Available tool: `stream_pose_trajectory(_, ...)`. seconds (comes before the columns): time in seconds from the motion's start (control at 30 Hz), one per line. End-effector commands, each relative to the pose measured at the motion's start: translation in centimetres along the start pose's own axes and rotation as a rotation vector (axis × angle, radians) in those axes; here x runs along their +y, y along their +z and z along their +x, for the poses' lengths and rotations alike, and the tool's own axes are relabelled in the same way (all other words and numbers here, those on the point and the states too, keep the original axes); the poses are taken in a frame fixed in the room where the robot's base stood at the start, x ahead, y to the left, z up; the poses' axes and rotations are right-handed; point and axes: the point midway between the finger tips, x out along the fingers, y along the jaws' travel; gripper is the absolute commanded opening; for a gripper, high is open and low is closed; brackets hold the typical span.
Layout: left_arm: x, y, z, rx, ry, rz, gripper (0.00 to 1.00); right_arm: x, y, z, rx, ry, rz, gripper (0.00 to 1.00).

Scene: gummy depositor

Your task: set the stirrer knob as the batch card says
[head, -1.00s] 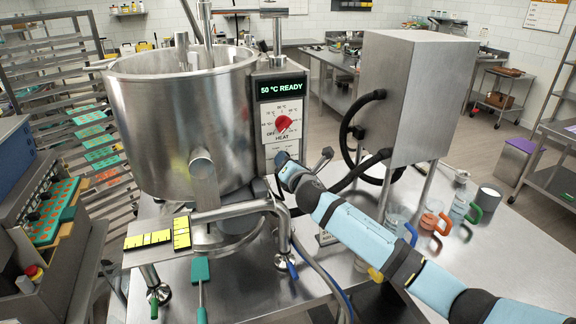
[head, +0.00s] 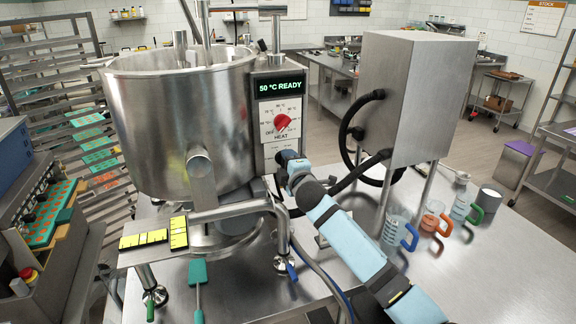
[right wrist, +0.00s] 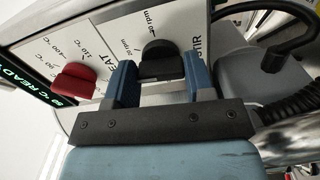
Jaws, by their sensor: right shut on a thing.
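The stirrer knob (right wrist: 158,60) is a black knob on the white panel, with rpm marks and the STIR label around it in the right wrist view. My right gripper (right wrist: 161,78) has its two blue fingers on either side of this knob and is shut on it. In the head view my right gripper (head: 289,163) is at the panel below the red heat knob (head: 282,122), and the stirrer knob is hidden there. The heat knob also shows left of the gripper in the wrist view (right wrist: 75,82). I cannot make out a readable batch card. My left gripper is out of view.
The steel kettle (head: 182,120) stands left of the panel, whose display (head: 280,85) reads 50 °C READY. A steel box (head: 415,95) with black hoses stands to the right. Jugs with coloured handles (head: 398,228) are on the table. The table's right front is clear.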

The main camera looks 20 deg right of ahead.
Motion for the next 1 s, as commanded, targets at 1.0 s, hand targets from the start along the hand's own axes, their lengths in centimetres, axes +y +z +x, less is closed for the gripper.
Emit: stream_pose_trajectory(1.0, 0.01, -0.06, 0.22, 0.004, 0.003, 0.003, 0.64, -0.36, -0.28, -0.01, 0.0, 0.0, 0.949, 0.25)
